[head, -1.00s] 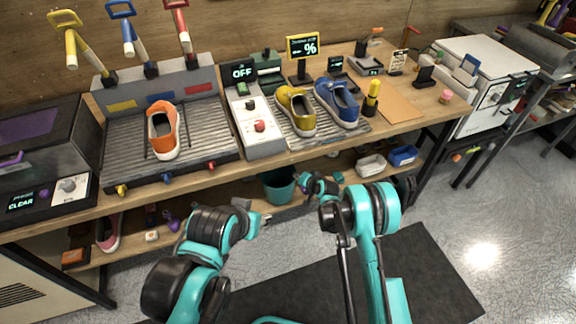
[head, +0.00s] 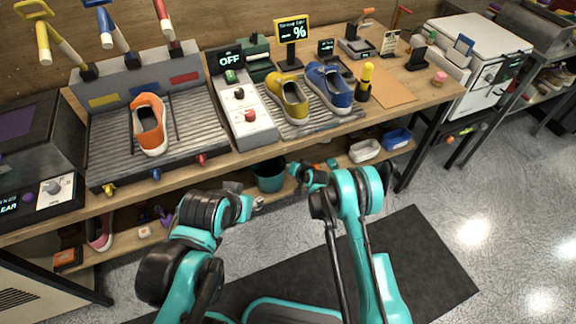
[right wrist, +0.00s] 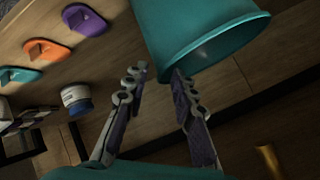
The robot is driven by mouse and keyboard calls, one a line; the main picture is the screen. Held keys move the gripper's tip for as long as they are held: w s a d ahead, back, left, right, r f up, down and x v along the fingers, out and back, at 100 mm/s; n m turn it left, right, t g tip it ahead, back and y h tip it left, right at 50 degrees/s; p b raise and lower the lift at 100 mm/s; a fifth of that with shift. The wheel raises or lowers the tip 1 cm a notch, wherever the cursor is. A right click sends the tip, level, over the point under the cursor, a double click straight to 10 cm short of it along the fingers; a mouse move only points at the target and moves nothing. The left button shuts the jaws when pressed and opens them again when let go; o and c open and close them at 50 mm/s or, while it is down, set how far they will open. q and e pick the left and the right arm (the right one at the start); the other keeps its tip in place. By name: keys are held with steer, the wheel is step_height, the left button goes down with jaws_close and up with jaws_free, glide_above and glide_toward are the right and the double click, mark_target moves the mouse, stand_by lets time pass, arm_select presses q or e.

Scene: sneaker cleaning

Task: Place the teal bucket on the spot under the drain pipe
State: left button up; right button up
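The teal bucket (head: 269,176) stands on the lower shelf under the workbench in the head view. Its open rim and side fill the top of the right wrist view (right wrist: 200,38). My right gripper (right wrist: 160,76) is open, with its fingers apart. One fingertip overlaps the bucket's rim in that view; I cannot tell whether it touches. In the head view my right gripper (head: 299,170) is just right of the bucket. My left gripper (head: 258,201) hangs in front of the shelf, below the bucket in the picture; its finger opening is unclear. A brass-coloured tube (right wrist: 267,160) shows at the lower right of the wrist view.
The workbench edge (head: 240,160) overhangs the lower shelf. Orange, teal and purple pieces (right wrist: 46,50) and a white-and-blue jar (right wrist: 77,100) lie near the bucket. White (head: 364,151) and blue (head: 397,138) bins are farther right. A dark mat (head: 420,255) covers the floor.

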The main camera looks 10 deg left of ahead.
steer(key=shift+r, duration=0.15)
steer(key=p+v, duration=0.2)
steer(key=v, duration=1)
steer(key=shift+p, duration=0.4)
